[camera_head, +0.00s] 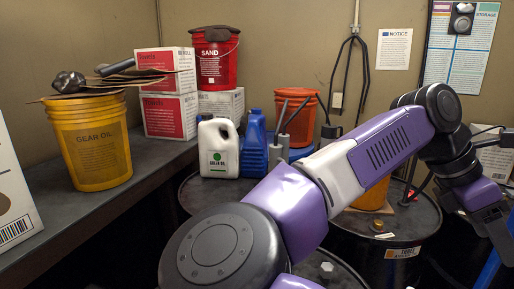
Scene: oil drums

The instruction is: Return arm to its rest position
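My arm, purple, white and dark grey, reaches from the bottom middle up to the right, bends at a dark joint and turns down at the right edge. My gripper (497,232) is at its end, low at the right and partly dark against the background. Its fingertips are not clear, so I cannot tell whether it is open or shut. I see nothing held in it. It is to the right of the nearest oil drum top (408,225). My arm hides part of the drums and an orange container (372,196) behind it.
A yellow gear oil bucket (92,150) stands on the dark left counter (160,165). Boxes (168,115) and a red sand bucket (215,60) are behind.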

